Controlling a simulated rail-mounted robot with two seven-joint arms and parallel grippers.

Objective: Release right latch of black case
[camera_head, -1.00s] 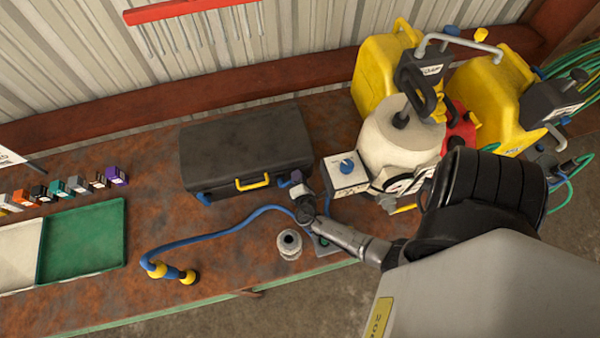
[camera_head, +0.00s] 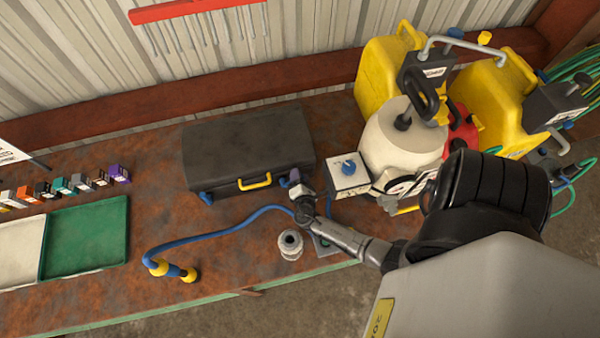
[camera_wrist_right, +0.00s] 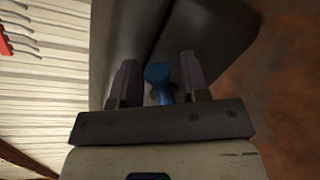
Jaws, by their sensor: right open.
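The black case (camera_head: 240,143) lies closed on the rusty bench, with a yellow handle (camera_head: 255,182) on its front. Its left blue latch (camera_head: 205,197) shows at the front left. The right blue latch (camera_wrist_right: 158,80) shows in the right wrist view, between the two fingers of my right gripper (camera_wrist_right: 158,82). The fingers are apart on either side of it. In the head view my right gripper (camera_head: 297,185) is at the case's front right corner and mostly hides that latch. My left gripper is not in view.
A white box with a blue knob (camera_head: 347,174) stands just right of my right gripper. A grey fitting (camera_head: 290,244) and a blue hose (camera_head: 215,229) lie in front. A green tray (camera_head: 85,239) is at left. Yellow cans (camera_head: 388,70) and a cream-coloured container (camera_head: 400,140) stand at right.

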